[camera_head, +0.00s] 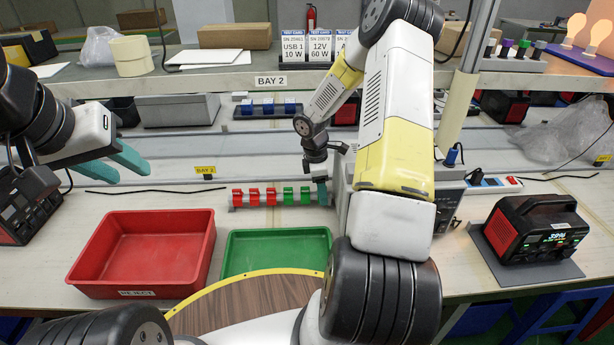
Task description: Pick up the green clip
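A row of clips sits on a rail on the bench, with several red clips (254,197) at the left and green clips (288,195) to their right. My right gripper (322,190) points down at the right end of the rail, close beside the green clips. One teal finger shows there; my own arm crowds the view, and I cannot tell whether it touches or holds a clip. My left gripper (130,168) is at the left above the bench, its teal fingers apart and empty, far from the clips.
A red reject tray (140,292) and a green tray (275,232) stand in front of the rail, both empty. A black and red power unit (535,228) stands at the right. A shelf edge marked BAY 2 (270,81) runs behind. Cables lie on the bench.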

